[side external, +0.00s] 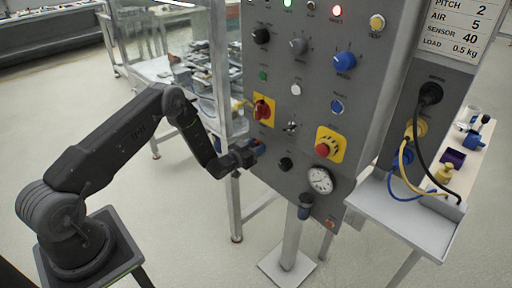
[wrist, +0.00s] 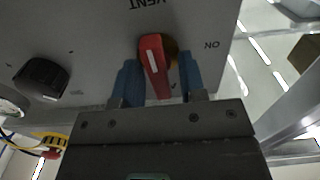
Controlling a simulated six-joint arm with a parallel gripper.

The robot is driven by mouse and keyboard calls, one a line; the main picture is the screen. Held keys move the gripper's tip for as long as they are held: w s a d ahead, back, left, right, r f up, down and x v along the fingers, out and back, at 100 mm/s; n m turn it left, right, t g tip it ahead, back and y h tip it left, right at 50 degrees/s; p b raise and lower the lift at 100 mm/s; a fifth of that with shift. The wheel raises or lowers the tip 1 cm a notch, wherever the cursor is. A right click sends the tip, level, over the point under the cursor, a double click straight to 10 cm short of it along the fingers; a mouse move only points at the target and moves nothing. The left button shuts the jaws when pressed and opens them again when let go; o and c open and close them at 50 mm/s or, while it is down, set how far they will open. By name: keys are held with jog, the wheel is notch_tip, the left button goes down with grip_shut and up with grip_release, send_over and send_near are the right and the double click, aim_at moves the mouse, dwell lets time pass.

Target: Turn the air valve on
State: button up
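The air valve's red lever (wrist: 152,60) shows in the wrist view, on a brass-coloured body (wrist: 171,50) set in the grey panel. Upside-down lettering reads "VENT" above it and "ON" to its right; the lever points down the picture, tilted slightly. My gripper (wrist: 158,76) is open, with one blue finger on each side of the lever. The left finger is close to the lever; I cannot tell whether it touches. A gap shows at the right finger. In the side view my gripper (side external: 259,149) is at the panel's lower left and mostly hides the valve.
The control panel (side external: 303,120) carries a red rotary switch (side external: 262,110) above my gripper, a red emergency button (side external: 324,149), a black knob (side external: 285,163) and a gauge (side external: 320,180) to the right. A metal frame post (side external: 220,75) stands left of the panel.

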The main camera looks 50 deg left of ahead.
jog(key=c, duration=0.6)
jog(key=shift+c, duration=0.2)
jog(key=m, duration=0.4)
jog(key=shift+d+f+m, duration=0.1)
jog(key=shift+d+m, duration=0.1)
jog(key=shift+m, duration=0.2)
jog(key=m, duration=0.4)
jog(key=shift+d+f+m, duration=0.1)
jog(key=shift+d+m, duration=0.05)
jog(key=shift+m, duration=0.15)
jog(key=shift+d+f+m, duration=0.1)
jog(key=shift+f+m, duration=0.1)
jog(key=shift+m, duration=1.95)
jog(key=shift+f+m, duration=0.15)
jog(key=shift+m, duration=2)
